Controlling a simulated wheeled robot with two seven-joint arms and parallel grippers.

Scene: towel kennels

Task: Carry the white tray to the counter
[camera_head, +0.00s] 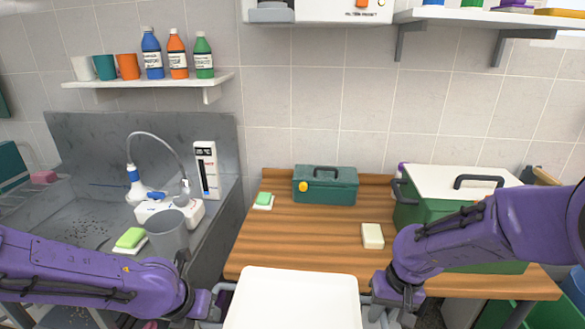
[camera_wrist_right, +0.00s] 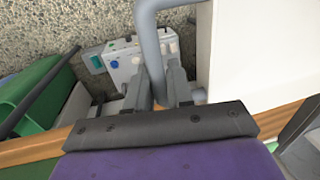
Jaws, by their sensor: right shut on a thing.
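The white tray (camera_head: 292,298) is at the bottom middle of the head view, in front of the wooden counter (camera_head: 262,228) and apart from its top. Grey tube handles stand out at its left and right sides. My right gripper (camera_head: 388,300) is at the right handle. In the right wrist view its fingers (camera_wrist_right: 166,92) are shut around the grey handle (camera_wrist_right: 148,40), with the white tray (camera_wrist_right: 262,60) beside it. My left gripper (camera_head: 213,303) is at the left handle; its fingers are too hidden to tell whether they are shut.
On the counter are a teal toolbox (camera_head: 325,186), a pale soap-like block (camera_head: 372,236), a green-and-white sponge (camera_head: 263,200) and a large green box with white lid (camera_head: 450,182). The counter's front middle is bare.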

